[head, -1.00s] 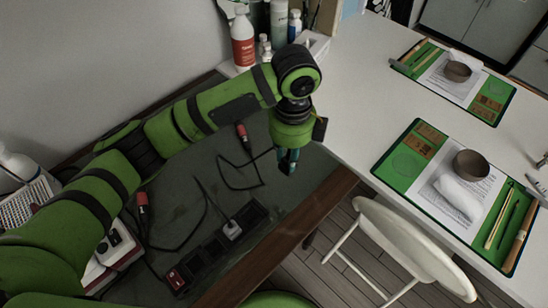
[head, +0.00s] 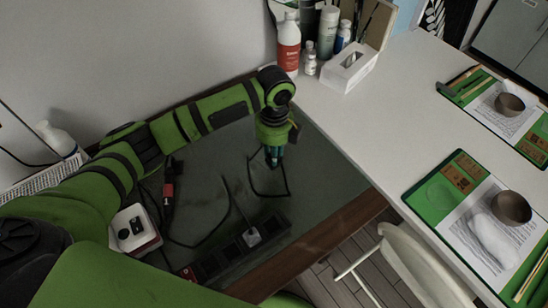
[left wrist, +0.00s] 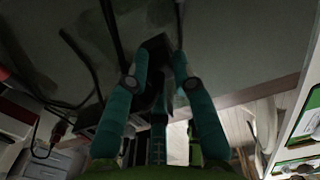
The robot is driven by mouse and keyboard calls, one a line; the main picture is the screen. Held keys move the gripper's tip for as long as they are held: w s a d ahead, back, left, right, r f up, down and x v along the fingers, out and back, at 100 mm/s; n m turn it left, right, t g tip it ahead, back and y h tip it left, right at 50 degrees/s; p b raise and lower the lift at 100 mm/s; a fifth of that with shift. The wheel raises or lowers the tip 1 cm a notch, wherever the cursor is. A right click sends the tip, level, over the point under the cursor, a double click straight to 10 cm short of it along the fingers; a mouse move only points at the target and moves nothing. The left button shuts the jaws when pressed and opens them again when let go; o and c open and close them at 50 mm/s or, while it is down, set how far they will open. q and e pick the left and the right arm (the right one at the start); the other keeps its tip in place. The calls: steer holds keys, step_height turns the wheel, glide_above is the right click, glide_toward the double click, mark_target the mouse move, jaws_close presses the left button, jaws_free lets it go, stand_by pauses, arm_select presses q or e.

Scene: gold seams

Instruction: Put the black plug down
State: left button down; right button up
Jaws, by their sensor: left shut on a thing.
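My left gripper (head: 273,160) has teal fingers and points down above the dark grey bench top (head: 325,155). It is shut on the black plug, which shows between the fingertips in the left wrist view (left wrist: 157,44). In the head view the fingers mostly hide the plug. A thin black cord (head: 287,182) loops on the bench below the gripper. I cannot tell whether the plug touches the surface. My right gripper is not in view.
A black power strip (head: 220,262) with a white plug (head: 252,237) lies near the bench's wooden front edge (head: 345,226). A red-handled tool (head: 168,188) and a white box with red trim (head: 133,228) are at left. Bottles, including a red-labelled one (head: 289,45), stand behind.

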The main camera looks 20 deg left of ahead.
arm_select(q)
steer(key=shift+f, duration=1.85)
steer(key=shift+f, duration=0.6)
steer(key=c, duration=1)
jaws_free()
steer(key=shift+c, duration=0.2)
step_height(320, 180, up, 13)
steer(key=shift+r, duration=0.15)
